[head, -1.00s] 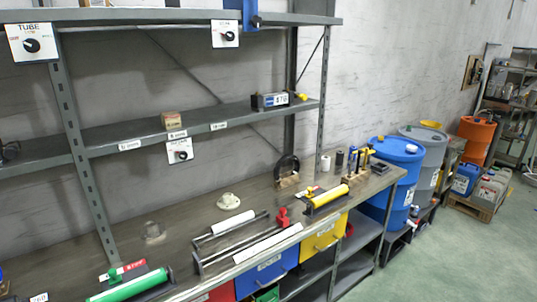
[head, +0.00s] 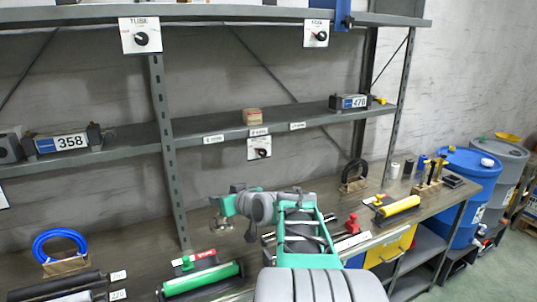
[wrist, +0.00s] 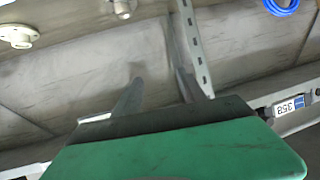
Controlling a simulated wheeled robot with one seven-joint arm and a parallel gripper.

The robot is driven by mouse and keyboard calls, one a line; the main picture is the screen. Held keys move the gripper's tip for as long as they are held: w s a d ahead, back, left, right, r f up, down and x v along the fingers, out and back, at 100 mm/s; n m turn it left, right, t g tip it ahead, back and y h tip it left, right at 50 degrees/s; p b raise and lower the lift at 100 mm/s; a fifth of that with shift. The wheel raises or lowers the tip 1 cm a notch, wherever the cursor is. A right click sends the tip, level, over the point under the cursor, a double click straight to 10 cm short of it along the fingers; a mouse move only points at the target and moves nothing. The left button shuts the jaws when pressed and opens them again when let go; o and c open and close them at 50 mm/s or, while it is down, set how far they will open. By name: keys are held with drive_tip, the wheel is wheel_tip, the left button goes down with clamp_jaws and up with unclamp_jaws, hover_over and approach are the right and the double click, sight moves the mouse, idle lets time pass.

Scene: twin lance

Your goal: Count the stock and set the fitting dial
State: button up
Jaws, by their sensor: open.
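Three white dial plates with black knobs show in the head view: a TUBE dial (head: 141,36) and a second dial (head: 316,33) on the top shelf edge, and a lower dial (head: 259,148) under the middle shelf. The pointer settings are too small to read. Rolls lie on the bench: a green roll (head: 203,279), a yellow roll (head: 398,206) and dark and white rolls (head: 60,285). A blue coil (head: 60,243) stands at left. My gripper (wrist: 157,84) is open and empty, its grey fingers above the bench. My arm hides the bench's middle.
Counter boxes reading 358 (head: 62,142) and 470 (head: 350,102) and a small carton (head: 252,116) stand on the middle shelf. A shelf upright (head: 168,150) rises near my arm. Blue and grey drums stand at right; the floor beside them is partly clear.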

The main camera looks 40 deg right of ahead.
sight(264, 153)
drive_tip(key=s+d+r+m+t+h, duration=0.1)
drive_tip(key=s+d+r+t+h, duration=0.15)
drive_tip(key=d, duration=0.55)
drive_tip(key=s+d+r+m+t+h, duration=0.15)
drive_tip(key=d+r, duration=0.25)
drive_tip(key=d, duration=0.4)
drive_tip(key=p+x, duration=0.3)
drive_tip(key=x, duration=0.4)
drive_tip(key=shift+w, duration=0.25)
drive_tip(key=shift+c, duration=0.6)
clamp_jaws()
